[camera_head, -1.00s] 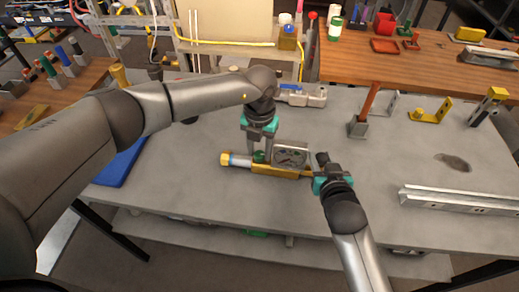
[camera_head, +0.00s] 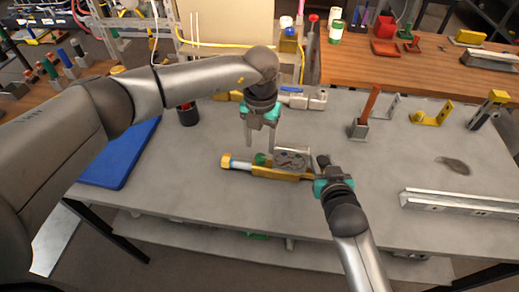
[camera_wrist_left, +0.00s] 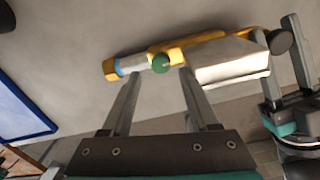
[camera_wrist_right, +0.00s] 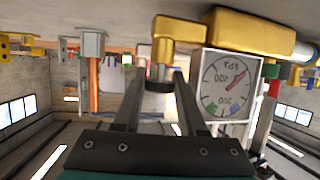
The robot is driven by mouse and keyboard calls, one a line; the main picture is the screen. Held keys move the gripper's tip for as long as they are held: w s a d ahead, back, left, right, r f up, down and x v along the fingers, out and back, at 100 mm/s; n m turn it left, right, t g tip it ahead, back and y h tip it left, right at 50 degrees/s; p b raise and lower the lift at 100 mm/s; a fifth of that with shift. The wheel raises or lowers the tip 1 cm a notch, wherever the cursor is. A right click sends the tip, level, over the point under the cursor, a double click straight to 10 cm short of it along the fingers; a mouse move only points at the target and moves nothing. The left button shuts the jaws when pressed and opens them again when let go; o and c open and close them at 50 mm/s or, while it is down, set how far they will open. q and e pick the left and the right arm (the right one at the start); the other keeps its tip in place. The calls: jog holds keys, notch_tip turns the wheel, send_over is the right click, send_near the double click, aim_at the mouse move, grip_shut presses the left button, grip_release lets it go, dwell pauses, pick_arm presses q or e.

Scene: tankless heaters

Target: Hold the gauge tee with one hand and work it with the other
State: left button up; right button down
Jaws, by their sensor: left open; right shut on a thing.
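The gauge tee (camera_head: 262,172) is a yellow-brass body with a square-faced dial gauge (camera_head: 292,160), a green knob (camera_head: 260,159), a blue-and-silver band and a brass end cap at its left. My right gripper (camera_head: 319,178) is shut on the tee's right end; in the right wrist view the fingers (camera_wrist_right: 160,80) meet at a brass elbow (camera_wrist_right: 178,35) beside the gauge dial (camera_wrist_right: 225,85). My left gripper (camera_head: 261,145) is open and empty, pointing down just above the tee. In the left wrist view the green knob (camera_wrist_left: 160,63) lies beyond and between its fingertips (camera_wrist_left: 160,73).
A blue mat (camera_head: 120,158) lies at the table's left. A post with a brown-red handle (camera_head: 368,105), a yellow bracket (camera_head: 431,116) and a metal channel (camera_head: 460,202) are at the right. The grey table (camera_head: 200,205) is clear in front of the tee.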

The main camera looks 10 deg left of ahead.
aim_at(260, 156)
pick_arm(q)
jog(key=shift+r, duration=1.75)
pick_arm(e)
jog(key=shift+a, duration=0.1)
pick_arm(q)
jog(key=shift+a, duration=0.1)
jog(key=shift+f, duration=0.1)
pick_arm(e)
jog(key=shift+c, duration=1.9)
grip_release()
jog(key=shift+s, duration=0.15)
